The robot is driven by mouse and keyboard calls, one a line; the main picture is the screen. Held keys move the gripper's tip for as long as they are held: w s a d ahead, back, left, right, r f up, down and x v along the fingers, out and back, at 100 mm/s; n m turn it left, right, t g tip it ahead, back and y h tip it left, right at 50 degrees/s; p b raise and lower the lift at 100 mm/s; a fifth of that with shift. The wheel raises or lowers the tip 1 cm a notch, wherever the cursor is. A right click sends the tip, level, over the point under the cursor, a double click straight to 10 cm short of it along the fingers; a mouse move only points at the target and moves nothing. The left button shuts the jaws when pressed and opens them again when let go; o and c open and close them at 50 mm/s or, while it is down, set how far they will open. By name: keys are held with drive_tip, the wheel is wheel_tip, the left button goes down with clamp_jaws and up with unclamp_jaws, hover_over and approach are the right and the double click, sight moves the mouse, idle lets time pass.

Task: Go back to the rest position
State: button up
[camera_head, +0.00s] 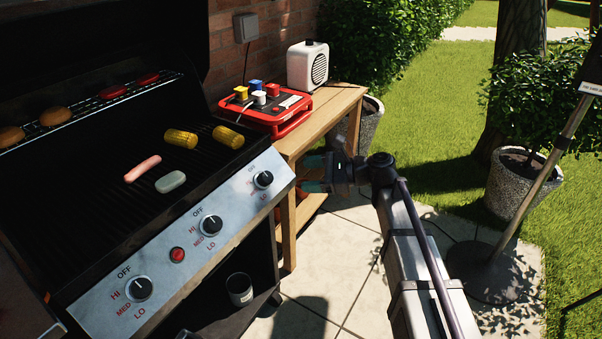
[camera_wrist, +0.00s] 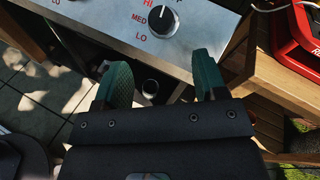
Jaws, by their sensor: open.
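My gripper (camera_head: 316,174) is to the right of the grill's front panel, close to the wooden side table. In the wrist view its two green fingers (camera_wrist: 164,82) are spread apart with nothing between them. The fingers point toward the grill's front panel (camera_wrist: 130,18) and a control knob (camera_wrist: 162,18). My gripper touches nothing that I can make out.
The grill panel (camera_head: 180,255) fills the left, with corn (camera_head: 181,138), a sausage (camera_head: 142,168) and buns on its grates. A wooden table (camera_head: 335,105) holds a red box (camera_head: 293,112) and a white speaker (camera_head: 308,66). Paving in front is partly clear.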

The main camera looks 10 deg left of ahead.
drive_tip(key=s+d+f+n+h, duration=0.7)
drive_tip(key=d+f+n, duration=0.1)
drive_tip(key=f+n, duration=0.15)
drive_tip(key=s+d+f+n+h, duration=0.2)
drive_tip(key=s+d+h, duration=0.25)
drive_tip(key=d, duration=0.45)
drive_tip(key=s+d+f+n+h, duration=0.25)
drive_tip(key=s+d+h, duration=0.2)
drive_tip(key=d, duration=0.45)
wheel_tip(320, 180, up, 21)
drive_tip(key=d+p, duration=0.1)
drive_tip(key=p, duration=1.9)
drive_tip(key=shift+s+t, duration=0.3)
